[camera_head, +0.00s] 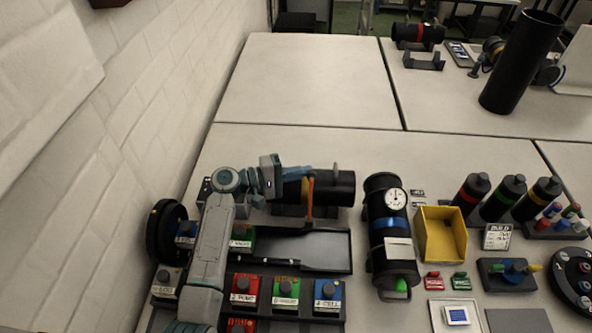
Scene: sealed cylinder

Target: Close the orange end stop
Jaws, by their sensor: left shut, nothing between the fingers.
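The orange end stop (310,200) is a thin upright orange piece at the front of a black horizontal cylinder (339,189), which lies on a dark cradle beside the wall. My left gripper (306,173) is shut and empty. It points right over the left part of the cylinder, at the top of the orange piece. I cannot tell whether the fingers touch it. My left wrist and gripper hide the cylinder's left end. My right gripper is not in view.
A black tray (335,252) lies in front of the cylinder, with labelled red, green and blue button blocks nearer. The white wall is close on the left.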

